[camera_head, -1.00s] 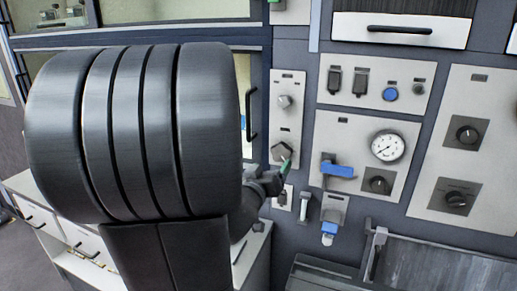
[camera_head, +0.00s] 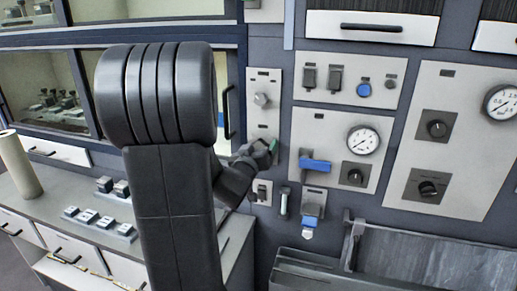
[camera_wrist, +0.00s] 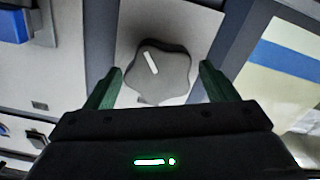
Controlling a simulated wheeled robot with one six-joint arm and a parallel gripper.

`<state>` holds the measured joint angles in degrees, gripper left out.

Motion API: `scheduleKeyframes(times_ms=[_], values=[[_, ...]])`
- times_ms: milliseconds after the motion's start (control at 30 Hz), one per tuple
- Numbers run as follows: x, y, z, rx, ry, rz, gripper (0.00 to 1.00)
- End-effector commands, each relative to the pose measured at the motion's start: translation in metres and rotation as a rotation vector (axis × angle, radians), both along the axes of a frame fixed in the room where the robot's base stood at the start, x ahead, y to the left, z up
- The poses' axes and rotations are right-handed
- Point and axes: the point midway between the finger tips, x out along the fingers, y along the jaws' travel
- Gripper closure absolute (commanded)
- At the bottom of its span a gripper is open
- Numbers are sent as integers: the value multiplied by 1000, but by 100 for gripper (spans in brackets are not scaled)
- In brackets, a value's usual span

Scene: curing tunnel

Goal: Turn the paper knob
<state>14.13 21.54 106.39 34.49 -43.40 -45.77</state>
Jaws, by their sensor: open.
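A grey star-shaped knob (camera_wrist: 160,73) with a white pointer line sits on a pale panel (camera_wrist: 190,22) in the wrist view. The line leans to the upper left. My gripper (camera_wrist: 161,69) is open, one green finger on each side of the knob, with a gap visible on both sides. In the head view my gripper (camera_head: 270,147) is at the lower part of the narrow panel (camera_head: 264,78) and hides the knob there. No readable label shows which knob is the paper knob.
A round knob (camera_head: 262,99) sits higher on the narrow panel. To the right are a blue lever (camera_head: 315,165), a pressure gauge (camera_head: 363,140) and black dials (camera_head: 428,189). A switch (camera_head: 262,191) lies just below my gripper. A door handle (camera_head: 228,112) is at its left.

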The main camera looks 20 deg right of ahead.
Motion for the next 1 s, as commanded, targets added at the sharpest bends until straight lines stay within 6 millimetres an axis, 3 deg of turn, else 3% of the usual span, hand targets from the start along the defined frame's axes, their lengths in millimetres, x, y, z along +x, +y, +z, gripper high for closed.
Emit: scheduleKeyframes(times_ms=[67,267,667,1000], values=[[0,0,0,0,0,0,26],[0,0,0,0,0,0,66],[-1,0,-2,51,-40,-1,67],[-2,-2,-4,254,-195,0,67]])
